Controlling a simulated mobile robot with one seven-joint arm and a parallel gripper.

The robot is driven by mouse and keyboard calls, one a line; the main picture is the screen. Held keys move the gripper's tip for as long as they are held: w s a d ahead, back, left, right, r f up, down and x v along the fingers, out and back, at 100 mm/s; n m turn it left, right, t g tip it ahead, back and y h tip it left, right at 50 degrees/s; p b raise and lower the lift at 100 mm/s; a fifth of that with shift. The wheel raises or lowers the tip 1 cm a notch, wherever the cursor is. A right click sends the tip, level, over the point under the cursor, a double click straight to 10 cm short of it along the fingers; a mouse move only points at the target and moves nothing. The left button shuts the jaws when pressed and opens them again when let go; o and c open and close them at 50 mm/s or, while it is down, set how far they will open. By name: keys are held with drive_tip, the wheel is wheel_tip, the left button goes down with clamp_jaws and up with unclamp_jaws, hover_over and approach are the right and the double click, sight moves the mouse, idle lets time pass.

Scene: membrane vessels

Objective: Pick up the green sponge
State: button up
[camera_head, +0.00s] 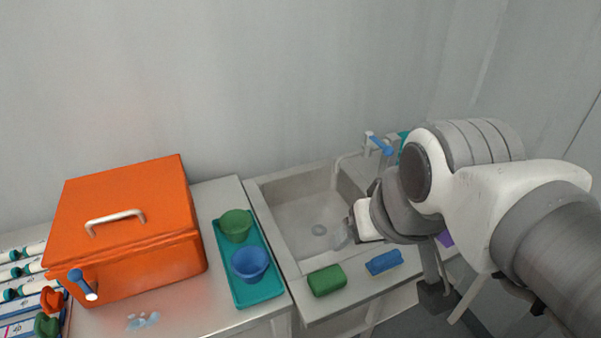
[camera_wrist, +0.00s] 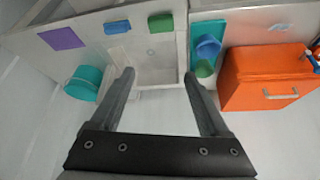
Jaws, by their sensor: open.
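The green sponge (camera_head: 327,280) lies on the front rim of the sink, left of a blue sponge (camera_head: 384,262). In the wrist view the green sponge (camera_wrist: 160,22) is near the top edge, with the blue sponge (camera_wrist: 117,27) to its left. My gripper (camera_wrist: 158,78) is open and empty, its two fingers spread in front of the sink and well short of the green sponge. In the head view my wrist is right of the sink and hides part of it; the fingers cannot be made out clearly there.
The sink (camera_head: 290,225) has a tap with a blue handle (camera_head: 379,144) at its back. Left of it a teal tray (camera_head: 262,297) holds a green cup (camera_head: 236,225) and a blue cup (camera_head: 250,263). An orange box (camera_head: 130,230) stands further left. A teal bucket (camera_wrist: 84,83) is at right.

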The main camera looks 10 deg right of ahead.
drive_tip(key=shift+o, duration=0.2)
drive_tip(key=shift+o, duration=1.3)
drive_tip(key=shift+w, duration=0.1)
drive_tip(key=shift+o, duration=0.2)
drive_tip(key=shift+w, duration=0.2)
drive_tip(key=m+g, duration=0.6)
drive_tip(key=m, duration=0.9)
hover_over(327, 276)
wheel_tip(327, 276, down, 16)
drive_tip(key=r, duration=0.1)
drive_tip(key=f+b, duration=0.1)
drive_tip(key=f, duration=0.5)
drive_tip(key=f+b, duration=0.1)
drive_tip(key=f, duration=0.5)
drive_tip(key=shift+d+f, duration=0.2)
drive_tip(key=shift+f, duration=0.05)
drive_tip(key=shift+a+f, duration=0.15)
drive_tip(key=shift+f, duration=2.45)
